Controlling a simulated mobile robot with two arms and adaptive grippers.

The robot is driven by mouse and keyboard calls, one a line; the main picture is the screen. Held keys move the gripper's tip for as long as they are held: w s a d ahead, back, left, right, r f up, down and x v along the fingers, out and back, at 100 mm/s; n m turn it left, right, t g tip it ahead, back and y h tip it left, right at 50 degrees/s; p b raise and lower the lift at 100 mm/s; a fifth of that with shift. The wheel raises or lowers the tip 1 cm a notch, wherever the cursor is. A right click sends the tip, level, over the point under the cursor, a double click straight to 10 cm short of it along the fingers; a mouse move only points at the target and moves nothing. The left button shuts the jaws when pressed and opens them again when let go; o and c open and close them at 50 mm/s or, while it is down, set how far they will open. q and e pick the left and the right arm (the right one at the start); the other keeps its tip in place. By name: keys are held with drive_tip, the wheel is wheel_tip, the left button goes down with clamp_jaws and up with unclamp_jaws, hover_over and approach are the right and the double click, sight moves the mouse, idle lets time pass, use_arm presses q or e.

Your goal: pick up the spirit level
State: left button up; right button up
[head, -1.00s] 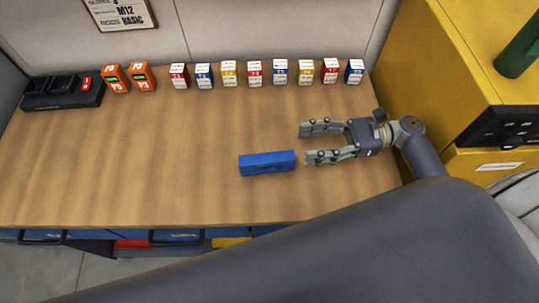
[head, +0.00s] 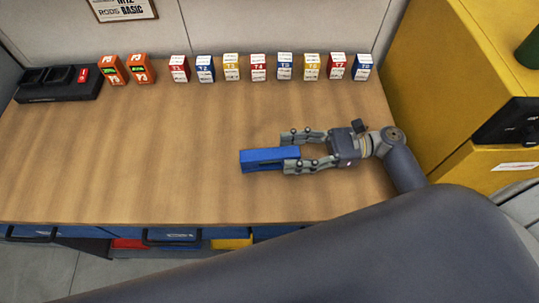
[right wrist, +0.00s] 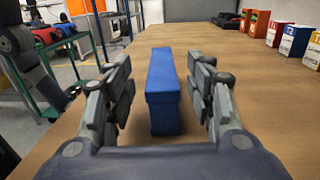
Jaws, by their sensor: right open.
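The spirit level is a blue bar (head: 262,160) lying on the wooden workbench (head: 150,150) in the head view. My right gripper (head: 291,152) is open, with its fingers on either side of the bar's right end. In the right wrist view the blue bar (right wrist: 163,90) stands between the two open fingers of my right gripper (right wrist: 164,100), with a visible gap on each side. The near finger hides part of the bar in the head view. My left gripper is not in the head view.
Several coloured boxes (head: 258,68) stand in a row along the back of the bench. Two orange devices (head: 126,69) and a black charger (head: 58,85) are at the back left. A yellow cabinet (head: 450,80) borders the right side. The bench's left and middle are clear.

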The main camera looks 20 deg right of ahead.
sight(270, 154)
drive_tip(key=shift+w+a+r+p, duration=0.15)
drive_tip(key=shift+a+p, duration=0.2)
drive_tip(key=shift+a, duration=0.3)
drive_tip(key=a, duration=0.1)
drive_tip(key=w+a+p, duration=0.1)
drive_tip(key=a, duration=0.1)
drive_tip(key=shift+a, duration=0.25)
drive_tip(key=shift+a+f+p, duration=0.3)
drive_tip(key=shift+a, duration=0.1)
drive_tip(key=shift+d, duration=0.1)
drive_tip(key=shift+c, duration=0.6)
clamp_jaws()
